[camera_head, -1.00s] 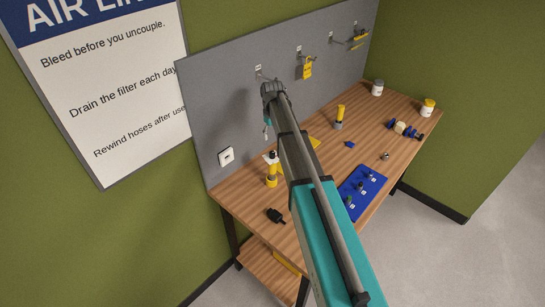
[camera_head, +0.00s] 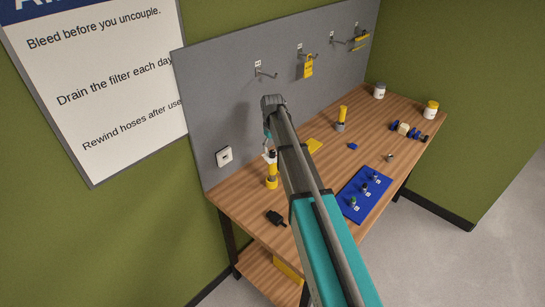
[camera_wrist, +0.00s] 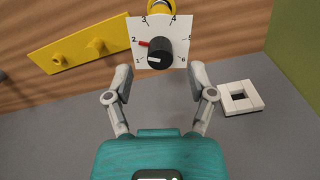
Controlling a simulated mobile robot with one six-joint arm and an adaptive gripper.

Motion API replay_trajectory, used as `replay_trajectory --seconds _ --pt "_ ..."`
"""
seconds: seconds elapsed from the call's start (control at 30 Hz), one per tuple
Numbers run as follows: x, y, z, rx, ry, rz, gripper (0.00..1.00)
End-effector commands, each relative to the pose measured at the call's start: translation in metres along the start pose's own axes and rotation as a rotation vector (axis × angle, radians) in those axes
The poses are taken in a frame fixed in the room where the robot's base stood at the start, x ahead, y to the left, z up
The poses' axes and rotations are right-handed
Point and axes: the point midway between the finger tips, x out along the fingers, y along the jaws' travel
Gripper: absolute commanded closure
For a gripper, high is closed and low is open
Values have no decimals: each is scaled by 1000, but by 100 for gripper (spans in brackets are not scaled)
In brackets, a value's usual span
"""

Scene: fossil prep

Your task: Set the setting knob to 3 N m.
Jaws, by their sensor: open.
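The black setting knob (camera_wrist: 160,52) sits on a white dial plate (camera_wrist: 176,27) numbered 1 to 6 in the wrist view. Its red pointer lies at about 2. A white bar shows on the knob's end face. In the head view the dial belongs to the yellow and black upright tool (camera_head: 271,172) at the bench's left end; the dial is partly hidden there. My gripper (camera_wrist: 161,80) is open and empty, its fingers apart on the left and right just below the knob in the picture. No contact with the knob shows. In the head view the fingers are mostly hidden.
A yellow plate with two pegs (camera_wrist: 80,48) lies left of the dial. A white wall box (camera_head: 224,157) is on the grey panel (camera_head: 215,100). A black fitting (camera_head: 275,217), a blue mat (camera_head: 371,181) and another yellow tool (camera_head: 341,119) stand or lie on the bench.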

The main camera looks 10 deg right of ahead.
Motion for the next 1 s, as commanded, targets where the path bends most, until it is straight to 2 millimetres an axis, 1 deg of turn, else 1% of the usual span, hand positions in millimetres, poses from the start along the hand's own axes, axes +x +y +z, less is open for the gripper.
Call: replay_trajectory --seconds 0.03,0.1,0.4,0.9,0.93,1.0 --pt "8 0 0 0 0 0 29" --pt "13 0 0 0 0 0 29" --pt "29 0 0 0 0 0 29" --pt "31 0 0 0 0 0 29" --pt "31 0 0 0 0 0 33" --pt "31 0 0 0 0 0 46"
